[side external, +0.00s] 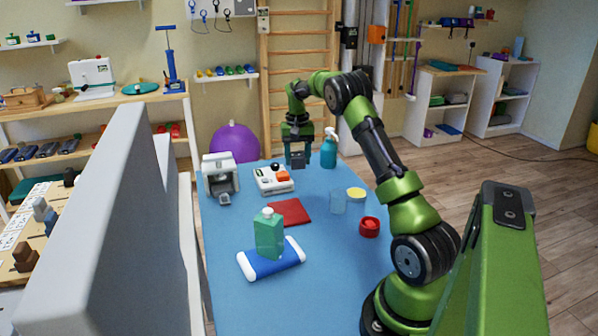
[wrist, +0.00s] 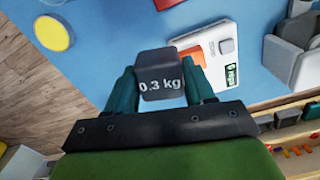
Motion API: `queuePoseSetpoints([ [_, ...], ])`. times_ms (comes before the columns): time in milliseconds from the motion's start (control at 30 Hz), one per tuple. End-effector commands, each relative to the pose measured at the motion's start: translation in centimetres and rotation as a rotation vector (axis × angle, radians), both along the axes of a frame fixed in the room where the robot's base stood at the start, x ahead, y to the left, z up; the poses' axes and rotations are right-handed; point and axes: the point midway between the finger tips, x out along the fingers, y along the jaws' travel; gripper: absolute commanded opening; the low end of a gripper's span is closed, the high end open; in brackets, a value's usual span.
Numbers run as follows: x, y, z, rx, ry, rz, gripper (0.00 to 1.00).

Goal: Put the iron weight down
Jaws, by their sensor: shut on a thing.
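The iron weight (wrist: 160,72) is a small dark grey block marked "0.3 kg". In the wrist view it sits between the two teal fingers of my gripper (wrist: 162,88), which are shut on it. In the side view the weight (side external: 298,162) hangs below my gripper (side external: 298,152), at the far end of the blue table (side external: 232,300). It is behind and to the right of a white device with an orange part (side external: 274,180). The gap between the weight's underside and the table is hard to tell.
A teal spray bottle (side external: 328,152) stands close right of the weight. A grey-white machine (side external: 220,178) stands at left.

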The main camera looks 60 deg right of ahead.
Motion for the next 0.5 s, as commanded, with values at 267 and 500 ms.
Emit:
queuePoseSetpoints([
  [267,-7.2,-8.2,0.4,-0.001,-0.003,0.032,0.11],
  [500,-8.0,-9.2,0.9,-0.001,-0.006,0.168,0.11],
])
